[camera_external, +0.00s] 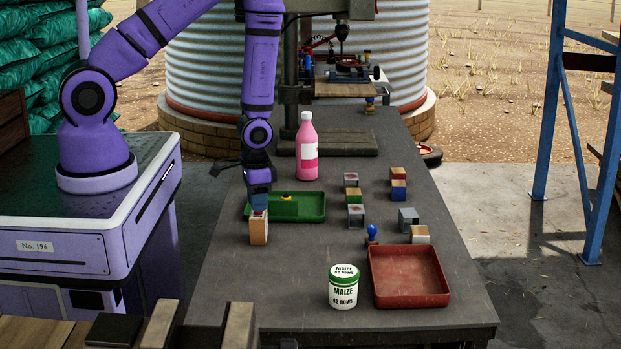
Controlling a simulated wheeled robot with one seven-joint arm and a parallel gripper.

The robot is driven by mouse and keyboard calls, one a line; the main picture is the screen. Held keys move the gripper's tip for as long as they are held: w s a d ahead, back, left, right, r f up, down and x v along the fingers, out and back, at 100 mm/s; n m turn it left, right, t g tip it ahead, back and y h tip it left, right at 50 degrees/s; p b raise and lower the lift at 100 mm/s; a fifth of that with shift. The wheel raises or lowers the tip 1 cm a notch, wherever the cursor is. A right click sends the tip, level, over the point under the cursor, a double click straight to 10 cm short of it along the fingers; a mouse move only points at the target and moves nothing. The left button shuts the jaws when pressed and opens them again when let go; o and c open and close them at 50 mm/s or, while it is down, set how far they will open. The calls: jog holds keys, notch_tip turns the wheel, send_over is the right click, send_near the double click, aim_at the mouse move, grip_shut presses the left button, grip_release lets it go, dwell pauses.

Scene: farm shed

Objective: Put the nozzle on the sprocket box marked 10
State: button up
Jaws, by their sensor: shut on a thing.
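My gripper (258,205) points straight down at the left side of the table, beside the green tray. It is shut on a box with white and orange faces (259,232), directly below it. The fingertips hide part of the box top, and I cannot tell whether its base touches the table. I cannot make out a nozzle for certain. A small blue-topped piece (371,231) stands near the red tray. The number 10 is not legible on any box.
The green tray (315,207) holds a small yellow piece (286,198). A pink bottle (307,150) stands behind it. A maize jar (343,290) and a red tray (408,292) are at the front. The table's front left is clear.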

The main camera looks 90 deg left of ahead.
jog(key=shift+f, duration=0.15)
jog(key=o, duration=0.9)
jog(key=d+r+m+t, duration=0.1)
jog(key=d+r, duration=0.3)
jog(key=r, duration=1.4)
jog(key=d+r+m+t, duration=0.15)
jog(key=d+r, duration=0.25)
jog(key=r, duration=1.3)
jog(key=s+d+r+t, duration=0.1)
jog(key=s+d+r, duration=0.1)
jog(key=s+r, duration=0.2)
jog(key=s+d+r, duration=0.3)
jog(key=s+r, duration=0.2)
jog(key=s+d+r+m+t, duration=0.1)
jog(key=s+d+r, duration=0.2)
jog(key=s+r, duration=0.2)
jog(key=shift+s+t, duration=0.3)
jog(key=shift+t, duration=0.05)
